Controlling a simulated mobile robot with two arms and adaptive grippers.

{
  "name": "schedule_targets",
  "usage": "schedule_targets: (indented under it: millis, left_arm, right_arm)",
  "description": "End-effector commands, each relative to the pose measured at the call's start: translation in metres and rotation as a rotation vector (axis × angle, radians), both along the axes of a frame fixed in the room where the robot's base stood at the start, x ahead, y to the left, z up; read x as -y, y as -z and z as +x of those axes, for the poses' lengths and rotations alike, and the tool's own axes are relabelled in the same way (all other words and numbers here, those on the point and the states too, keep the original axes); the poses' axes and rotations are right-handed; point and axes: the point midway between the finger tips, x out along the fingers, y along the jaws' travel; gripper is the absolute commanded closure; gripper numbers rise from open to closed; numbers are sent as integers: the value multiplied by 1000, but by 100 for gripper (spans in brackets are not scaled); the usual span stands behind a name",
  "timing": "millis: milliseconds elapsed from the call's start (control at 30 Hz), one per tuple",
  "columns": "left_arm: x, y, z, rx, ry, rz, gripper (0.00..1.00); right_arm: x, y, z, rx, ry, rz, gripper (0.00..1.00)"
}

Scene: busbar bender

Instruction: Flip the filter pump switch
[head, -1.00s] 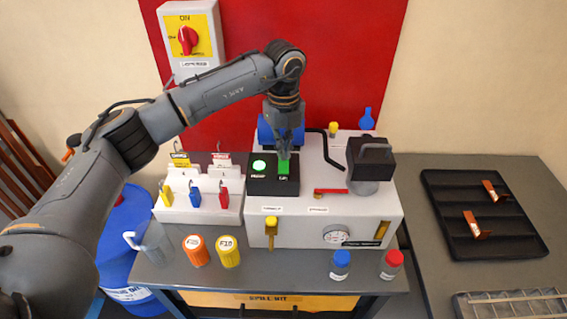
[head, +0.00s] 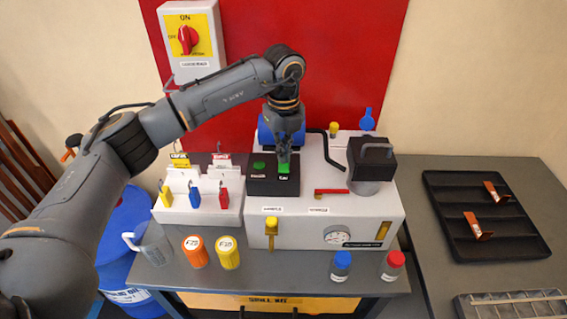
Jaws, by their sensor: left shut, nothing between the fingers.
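A black switch box (head: 262,187) sits on the left of the white machine housing (head: 322,222). On its top is a green rocker switch (head: 284,168), with a small round green lamp (head: 259,165) to its left that looks dark. My left gripper (head: 284,155) is shut and empty, pointing down, with its fingertips at the far end of the rocker. It partly hides the rocker, and I cannot tell whether it touches. The labels on the box are too small to read surely. My right gripper is not in view.
A white rack (head: 203,212) with yellow, blue and red padlocks stands left of the box. A clear jug (head: 153,243) and orange (head: 195,251) and yellow (head: 228,252) containers stand in front. A blue motor-like cylinder is behind the gripper. A black tray (head: 485,215) lies at right.

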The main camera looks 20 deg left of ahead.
Motion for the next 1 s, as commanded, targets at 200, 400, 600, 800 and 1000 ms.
schedule_targets:
  millis: [200, 400, 600, 800, 1000]
  left_arm:
    - [1, -4, -2, -7, 2, 1, 100]
    - [1, -21, -2, -6, 2, 1, 100]
    - [0, -38, -1, -4, 1, 1, 100]
    - [1, -54, -1, -4, 1, 1, 100]
    - [1, -68, -1, -5, 1, 1, 100]
  right_arm:
    - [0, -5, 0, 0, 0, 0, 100]
    - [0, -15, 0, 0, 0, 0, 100]
    - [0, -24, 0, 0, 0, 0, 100]
    - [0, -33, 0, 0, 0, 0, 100]
    - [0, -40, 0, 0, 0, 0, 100]
